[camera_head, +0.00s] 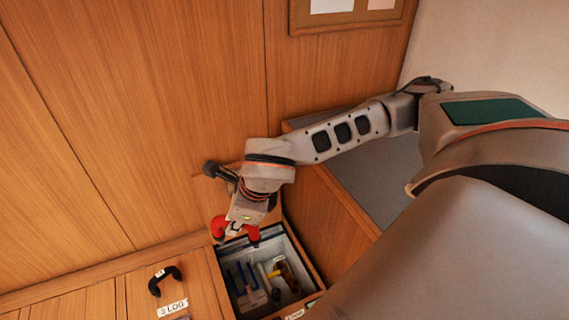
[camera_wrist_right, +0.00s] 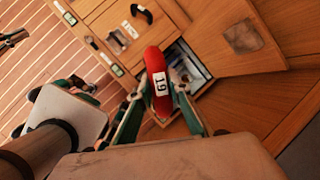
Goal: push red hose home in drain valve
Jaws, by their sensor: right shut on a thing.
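My right gripper (camera_head: 238,229) reaches in from the right in the head view and points down above an open drawer. It is shut on the red hose (camera_wrist_right: 156,62), a short bent red piece with a white number label, which shows between the fingers in the right wrist view. In the head view two red parts of the hose (camera_head: 218,227) show on either side of the gripper, which hides its middle. I cannot make out the drain valve in either view.
The open drawer (camera_head: 229,270) holds several small tools and bottles. A black curved handle-like piece (camera_head: 164,279) lies left of it, near a "LOG" label (camera_head: 172,308). Wooden panels (camera_head: 150,110) rise behind. A grey surface (camera_head: 375,165) with a wooden side stands to the right.

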